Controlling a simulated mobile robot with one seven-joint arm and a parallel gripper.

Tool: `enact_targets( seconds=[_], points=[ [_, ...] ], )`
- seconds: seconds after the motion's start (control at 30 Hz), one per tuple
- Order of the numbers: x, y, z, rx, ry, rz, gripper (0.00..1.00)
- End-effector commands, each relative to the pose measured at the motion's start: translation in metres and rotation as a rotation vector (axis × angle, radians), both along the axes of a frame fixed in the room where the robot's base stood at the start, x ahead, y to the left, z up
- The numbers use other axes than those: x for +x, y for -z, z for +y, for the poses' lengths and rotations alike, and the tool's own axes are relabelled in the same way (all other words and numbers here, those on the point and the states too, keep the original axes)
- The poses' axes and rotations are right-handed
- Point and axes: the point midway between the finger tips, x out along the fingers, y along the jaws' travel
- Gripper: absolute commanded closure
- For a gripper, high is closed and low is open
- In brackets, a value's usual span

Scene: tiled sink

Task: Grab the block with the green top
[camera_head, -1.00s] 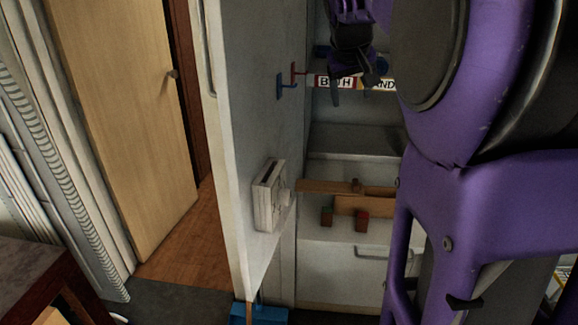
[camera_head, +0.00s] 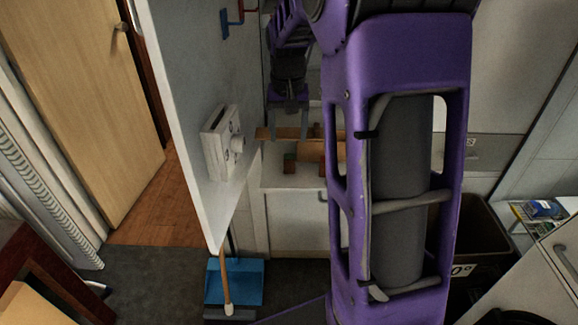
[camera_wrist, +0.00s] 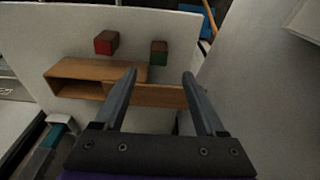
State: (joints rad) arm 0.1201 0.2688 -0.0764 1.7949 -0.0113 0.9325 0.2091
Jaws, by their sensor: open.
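The block with the green top (camera_head: 290,165) is small and brown and stands on a white surface in the head view. In the wrist view this block (camera_wrist: 159,54) shows green and reddish brown, ahead of my fingertips and between their lines. A second block with a red face (camera_wrist: 106,42) lies to its left; in the head view it is largely hidden by my arm. My gripper (camera_wrist: 160,74) is open and empty, its fingers over the wooden pieces. In the head view my gripper (camera_head: 289,120) is above and behind the green-topped block, apart from it.
A wooden open box (camera_wrist: 62,87) and a wooden board (camera_wrist: 148,96) lie close to the blocks. A white panel (camera_head: 165,75) with a white wall box (camera_head: 217,150) stands left of the gripper. A blue dustpan (camera_head: 236,281) is on the floor below.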

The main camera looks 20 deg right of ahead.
Motion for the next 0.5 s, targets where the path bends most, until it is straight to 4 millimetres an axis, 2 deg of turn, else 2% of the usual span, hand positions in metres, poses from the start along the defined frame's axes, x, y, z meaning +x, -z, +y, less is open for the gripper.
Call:
enact_targets(
  seconds=[0.03, 0.2, 0.5],
  points=[
    [0.001, 0.014, -0.001, 0.001, 0.0, 0.004, 0.28],
    [0.005, 0.039, -0.002, 0.0, 0.0, 0.002, 0.28],
    [0.006, 0.057, -0.004, 0.0, 0.0, 0.002, 0.28]
  ],
)
